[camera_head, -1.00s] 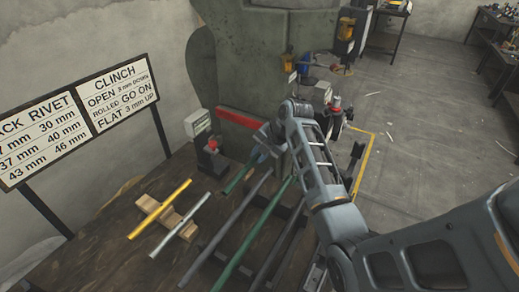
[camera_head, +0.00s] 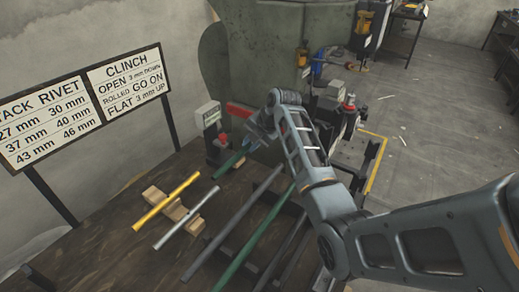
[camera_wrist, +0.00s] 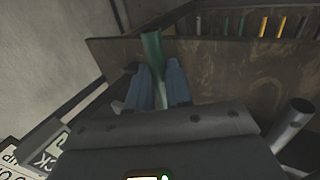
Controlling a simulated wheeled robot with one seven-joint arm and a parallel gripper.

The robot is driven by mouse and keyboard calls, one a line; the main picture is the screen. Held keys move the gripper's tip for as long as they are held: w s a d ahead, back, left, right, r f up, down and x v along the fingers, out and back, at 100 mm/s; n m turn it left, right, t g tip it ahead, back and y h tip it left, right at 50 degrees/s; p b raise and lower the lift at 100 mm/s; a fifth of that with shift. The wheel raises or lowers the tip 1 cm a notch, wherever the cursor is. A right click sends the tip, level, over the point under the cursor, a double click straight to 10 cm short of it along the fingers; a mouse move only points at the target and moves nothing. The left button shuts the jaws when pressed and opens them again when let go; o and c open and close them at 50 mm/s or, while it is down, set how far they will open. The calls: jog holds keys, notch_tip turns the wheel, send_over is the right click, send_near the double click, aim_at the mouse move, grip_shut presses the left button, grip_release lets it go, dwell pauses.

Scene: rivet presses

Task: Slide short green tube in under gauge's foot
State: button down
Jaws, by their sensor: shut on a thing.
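The short green tube (camera_head: 231,164) is held tilted above the dark table, its free end pointing to the lower left. My gripper (camera_head: 255,142) is shut on its upper end. In the wrist view the tube (camera_wrist: 153,45) runs out between the two blue-grey fingers of my gripper (camera_wrist: 157,85). The gauge (camera_head: 209,117), a dark stand with a pale head and a red part low down, stands just left of my gripper. The tube passes close in front of its lower part. I cannot tell whether the tube is under the foot or touching it.
A yellow tube (camera_head: 166,202) and a silver tube (camera_head: 186,218) lie across a wooden block (camera_head: 154,195). Long grey and green tubes (camera_head: 250,235) lie on a rack to the right. A red bar (camera_head: 239,111) is behind the gauge. A sign (camera_head: 130,84) stands at left.

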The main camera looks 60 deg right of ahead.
jog(key=shift+w+a+f+b, duration=0.15)
jog(key=shift+w+b, duration=0.5)
jog(key=shift+w, duration=0.65)
jog(key=shift+w+d+f+b, duration=0.15)
jog(key=shift+w+b, duration=0.45)
jog(key=shift+w, duration=0.7)
jog(key=shift+a+f, duration=0.1)
jog(key=shift+f, duration=0.15)
jog(key=c, duration=1)
grip_release()
jog(key=shift+o, duration=0.2)
jog(key=v, duration=0.7)
jog(key=shift+s+r+b, duration=0.2)
jog(key=shift+r+b, duration=0.1)
jog(key=shift+b, duration=0.05)
jog(key=shift+s, duration=0.1)
